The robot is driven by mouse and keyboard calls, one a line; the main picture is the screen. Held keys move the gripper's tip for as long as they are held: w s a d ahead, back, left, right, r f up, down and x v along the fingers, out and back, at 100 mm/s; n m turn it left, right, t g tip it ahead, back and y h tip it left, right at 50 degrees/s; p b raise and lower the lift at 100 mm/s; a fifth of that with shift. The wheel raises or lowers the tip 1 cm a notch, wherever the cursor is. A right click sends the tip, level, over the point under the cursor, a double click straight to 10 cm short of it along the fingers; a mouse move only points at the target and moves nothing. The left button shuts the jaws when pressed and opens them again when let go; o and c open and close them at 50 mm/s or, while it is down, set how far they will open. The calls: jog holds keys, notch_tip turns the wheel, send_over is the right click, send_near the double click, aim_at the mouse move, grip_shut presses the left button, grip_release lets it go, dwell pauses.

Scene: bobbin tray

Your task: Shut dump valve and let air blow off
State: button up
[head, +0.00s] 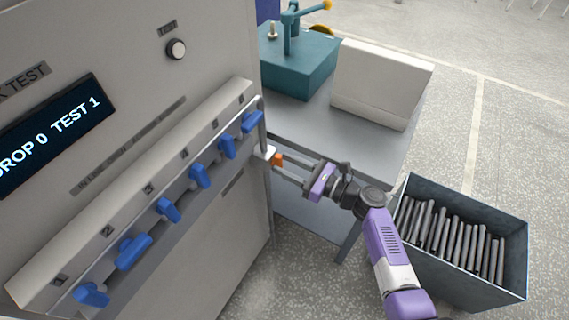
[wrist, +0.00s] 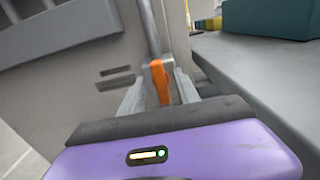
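The dump valve is an orange lever (head: 277,160) on a pale body at the right side of the grey test panel, at the foot of a vertical pipe. In the wrist view the orange lever (wrist: 160,82) hangs down below the pipe (wrist: 149,30). My gripper (head: 279,170) reaches it from the right. In the wrist view my gripper (wrist: 161,92) has its two fingers apart, one on each side of the lever. I see no firm contact with either finger. The display (head: 55,130) reads "DROP 0 TEST 1", its left end cut off.
Several blue valve handles (head: 168,210) line the numbered rail. A round button (head: 176,49) sits above. A grey bench (head: 290,115) with a teal fixture (head: 298,65) and a white box (head: 380,85) stands behind my gripper. A bin (head: 515,262) of metal rods is at right.

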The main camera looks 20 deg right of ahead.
jog(key=shift+w+a, duration=0.2)
jog(key=shift+w, duration=0.05)
grip_shut()
